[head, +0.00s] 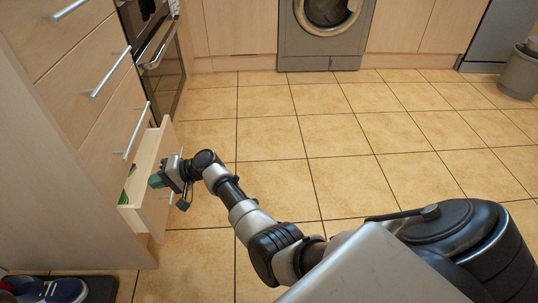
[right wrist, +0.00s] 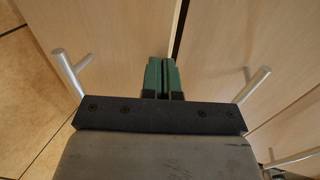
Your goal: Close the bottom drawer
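The bottom drawer (head: 147,165) at the left of the head view is pulled partly out of the wooden cabinet, its inside visible from above. Its handle is mostly hidden by my right gripper. My right gripper (head: 155,181) is at the drawer's front panel, its green fingertips over the panel's top edge. In the right wrist view, the two green fingers (right wrist: 160,75) are together with nothing seen between them, in front of pale wood panels. I cannot tell whether they touch the drawer. My left gripper is not in view.
Closed drawers with bar handles (head: 111,72) are above the open one. An oven (head: 165,60) and a washing machine (head: 322,35) stand beyond. Shoes (head: 50,291) lie on a dark mat at the lower left. A grey bin (head: 519,74) stands far right. The tiled floor is clear.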

